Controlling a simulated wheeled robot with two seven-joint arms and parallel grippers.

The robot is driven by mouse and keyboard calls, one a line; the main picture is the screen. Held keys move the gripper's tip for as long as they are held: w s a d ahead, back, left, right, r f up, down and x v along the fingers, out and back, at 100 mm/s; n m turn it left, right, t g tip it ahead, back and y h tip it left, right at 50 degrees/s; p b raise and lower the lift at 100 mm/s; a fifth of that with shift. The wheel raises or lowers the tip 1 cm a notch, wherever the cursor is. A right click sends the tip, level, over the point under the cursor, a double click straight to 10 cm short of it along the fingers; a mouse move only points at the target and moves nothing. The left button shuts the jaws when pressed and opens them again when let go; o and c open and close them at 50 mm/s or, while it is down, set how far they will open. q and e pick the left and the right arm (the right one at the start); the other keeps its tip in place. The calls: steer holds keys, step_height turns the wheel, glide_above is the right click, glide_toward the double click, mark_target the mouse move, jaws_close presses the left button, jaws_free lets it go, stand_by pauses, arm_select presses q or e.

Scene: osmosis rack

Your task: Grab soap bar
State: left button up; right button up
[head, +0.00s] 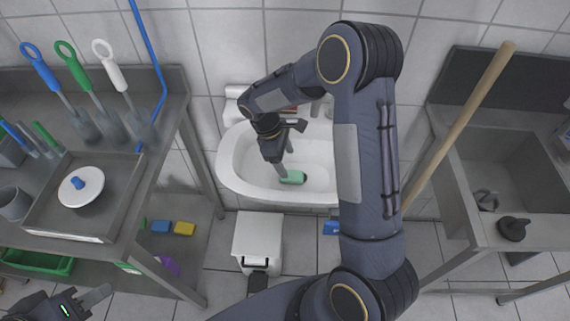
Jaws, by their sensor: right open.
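A green bar (294,177), which looks like the soap bar, lies in the white wash basin (232,178) near its middle. My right gripper (289,164) reaches down into the basin with its fingers apart. One finger is right beside the bar's left end and partly covers it; I cannot tell whether they touch. The bar is not held. My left gripper (80,303) is at the bottom left corner, away from the basin, and only partly in view. Its opening is unclear.
A white bin (257,240) is on the floor below the basin. A wooden pole (460,125) leans by the steel sink (505,165) at right. My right arm hides the basin's right side.

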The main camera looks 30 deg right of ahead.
mark_target(291, 174)
steer(key=w+f, duration=0.1)
steer(key=w+f+n, duration=0.1)
steer(key=f, duration=0.1)
steer(key=shift+f+h, duration=0.15)
steer(key=shift+h, duration=0.25)
steer(key=p+x, duration=0.2)
steer(key=x, duration=0.5)
steer(key=shift+a, duration=0.1)
arm_select(q)
steer(key=shift+w+r, duration=0.2)
steer(key=shift+r, duration=0.4)
steer(key=shift+w+r, duration=0.2)
steer(key=shift+r, duration=0.35)
arm_select(e)
steer(key=shift+c, duration=0.3)
steer(key=c, duration=1)
steer(key=shift+c, duration=0.2)
